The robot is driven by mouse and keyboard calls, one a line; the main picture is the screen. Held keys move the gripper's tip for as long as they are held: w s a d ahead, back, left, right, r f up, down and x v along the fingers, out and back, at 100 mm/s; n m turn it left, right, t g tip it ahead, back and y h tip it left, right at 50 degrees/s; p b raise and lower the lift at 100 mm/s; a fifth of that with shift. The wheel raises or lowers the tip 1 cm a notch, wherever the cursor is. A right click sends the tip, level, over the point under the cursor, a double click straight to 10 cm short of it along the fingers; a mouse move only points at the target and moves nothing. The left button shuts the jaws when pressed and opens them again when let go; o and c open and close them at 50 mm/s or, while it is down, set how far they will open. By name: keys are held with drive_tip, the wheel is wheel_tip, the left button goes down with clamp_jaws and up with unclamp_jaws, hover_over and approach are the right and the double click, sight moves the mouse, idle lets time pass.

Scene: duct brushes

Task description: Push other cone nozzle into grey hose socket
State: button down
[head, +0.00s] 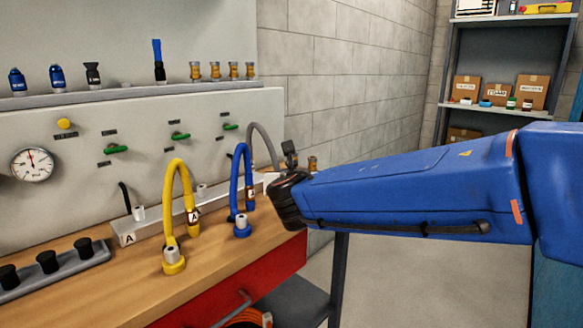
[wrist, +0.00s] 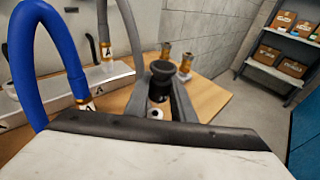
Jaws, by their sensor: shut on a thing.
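My gripper (wrist: 160,92) is shut on a black cone nozzle (wrist: 162,70), which stands upright between the two fingers in the wrist view. Below the nozzle a brass part and a pale ring with a dark centre (wrist: 155,113) show; they look like the socket end of the grey hose. I cannot tell whether nozzle and socket touch. The grey hose (wrist: 128,38) arches down behind the left finger. In the head view the grey hose (head: 264,135) runs behind my wrist, and my arm hides its socket. A dark tip (head: 290,148) shows above my wrist.
The blue hose (wrist: 52,45) arches close on the left, and the yellow hose (head: 176,190) stands farther left. Brass fittings (wrist: 185,62) stand on the bench beyond the nozzle. A wall shelf (head: 130,95) holds several nozzles and a brush. A tray (head: 60,275) holds black plugs.

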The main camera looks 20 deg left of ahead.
drive_tip(key=shift+f, duration=1.15)
drive_tip(key=shift+f, duration=0.55)
idle(1.4)
drive_tip(key=c, duration=1.4)
unclamp_jaws()
drive_tip(key=shift+c, duration=0.2)
drive_tip(key=shift+s, duration=0.2)
drive_tip(key=v, duration=1.7)
drive_tip(key=shift+d, duration=0.2)
